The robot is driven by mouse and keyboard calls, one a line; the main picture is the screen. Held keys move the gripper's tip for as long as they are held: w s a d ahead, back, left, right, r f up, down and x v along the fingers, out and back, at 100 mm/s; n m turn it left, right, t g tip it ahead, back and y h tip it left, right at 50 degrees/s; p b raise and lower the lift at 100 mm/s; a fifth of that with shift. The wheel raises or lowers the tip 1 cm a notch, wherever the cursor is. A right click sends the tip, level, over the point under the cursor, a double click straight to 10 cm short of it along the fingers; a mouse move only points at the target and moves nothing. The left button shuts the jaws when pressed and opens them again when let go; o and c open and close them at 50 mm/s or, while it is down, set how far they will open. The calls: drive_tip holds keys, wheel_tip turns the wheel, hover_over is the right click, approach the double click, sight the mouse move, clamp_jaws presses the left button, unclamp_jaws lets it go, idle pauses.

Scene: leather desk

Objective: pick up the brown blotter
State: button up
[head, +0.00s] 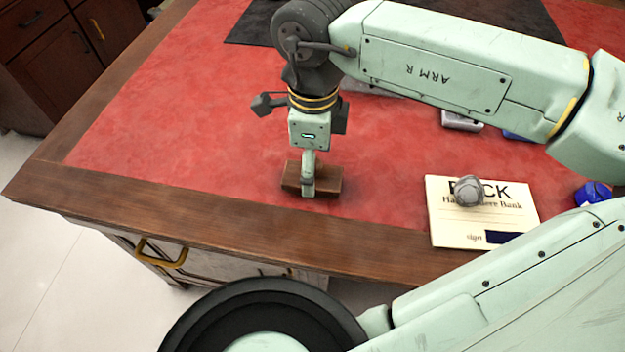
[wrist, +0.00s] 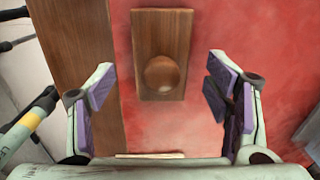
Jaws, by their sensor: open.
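The brown blotter (head: 328,180) is a small wooden block on the red leather near the front edge of the desk. In the wrist view the blotter (wrist: 161,40) shows from above, with a round wooden knob on top. My gripper (head: 308,190) points down at the blotter in the head view and hides part of it. In the wrist view my gripper (wrist: 165,95) is open, its purple-padded fingers wide apart. The blotter lies between and ahead of the fingers in that view, and nothing is held. I cannot tell the exact height of the fingertips above it.
A cream bank paper (head: 460,225) with a grey lump (head: 468,191) on it lies to the right. A blue object (head: 593,193) is farther right. A grey item (head: 461,120) lies behind my arm. The red leather left of the blotter is clear.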

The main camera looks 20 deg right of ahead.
wheel_tip(320, 180, down, 3)
drive_tip(key=shift+w+r+b, duration=0.1)
drive_tip(key=shift+r+b, duration=0.05)
drive_tip(key=shift+b, duration=0.3)
drive_tip(key=shift+c, duration=0.2)
drive_tip(key=shift+r, duration=0.1)
drive_tip(key=c, duration=1.4)
wheel_tip(320, 180, up, 10)
drive_tip(key=p, duration=0.6)
